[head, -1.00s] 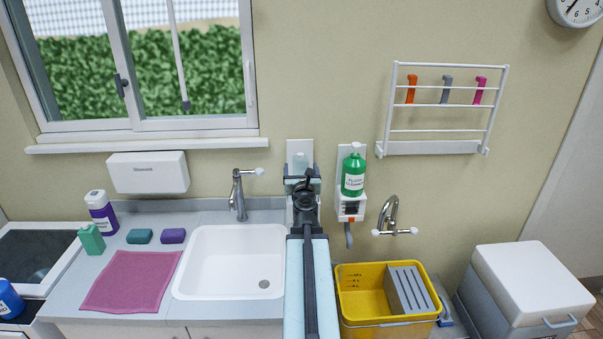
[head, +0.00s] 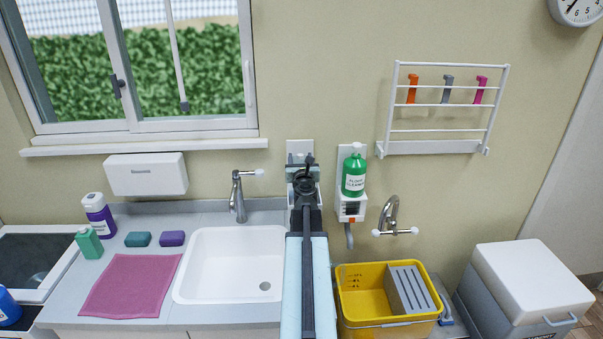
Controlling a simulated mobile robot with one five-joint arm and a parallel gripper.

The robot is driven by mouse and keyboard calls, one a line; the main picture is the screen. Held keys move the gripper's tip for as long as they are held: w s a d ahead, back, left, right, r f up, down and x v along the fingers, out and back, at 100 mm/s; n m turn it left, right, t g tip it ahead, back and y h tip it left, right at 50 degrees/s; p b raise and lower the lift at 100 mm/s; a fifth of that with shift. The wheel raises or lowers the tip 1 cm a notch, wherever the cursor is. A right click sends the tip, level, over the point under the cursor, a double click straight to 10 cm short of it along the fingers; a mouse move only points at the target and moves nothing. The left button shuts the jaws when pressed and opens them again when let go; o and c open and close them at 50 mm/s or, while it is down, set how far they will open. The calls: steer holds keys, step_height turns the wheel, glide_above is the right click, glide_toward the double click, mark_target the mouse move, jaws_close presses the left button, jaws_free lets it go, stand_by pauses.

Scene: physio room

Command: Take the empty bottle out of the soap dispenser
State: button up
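A white wall plate (head: 300,146), seemingly the soap dispenser's back, shows above my gripper, between the sink tap and the green bottle. My arm runs straight up the middle of the picture and covers most of what is below the plate. My gripper (head: 303,166) is at the arm's far end, in front of the dispenser. Its fingers are too small and too hidden by the wrist to read. I cannot make out the empty bottle, or whether the gripper touches it.
A green floor cleaner bottle (head: 354,172) stands in a second wall dispenser (head: 350,208) close on the right. The sink (head: 230,262) and its tap (head: 238,195) are on the left. A yellow bucket (head: 362,300) is below right, under a wall tap (head: 390,215).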

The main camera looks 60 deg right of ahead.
jaws_close()
step_height(320, 180, up, 18)
steer(key=p, duration=1.8)
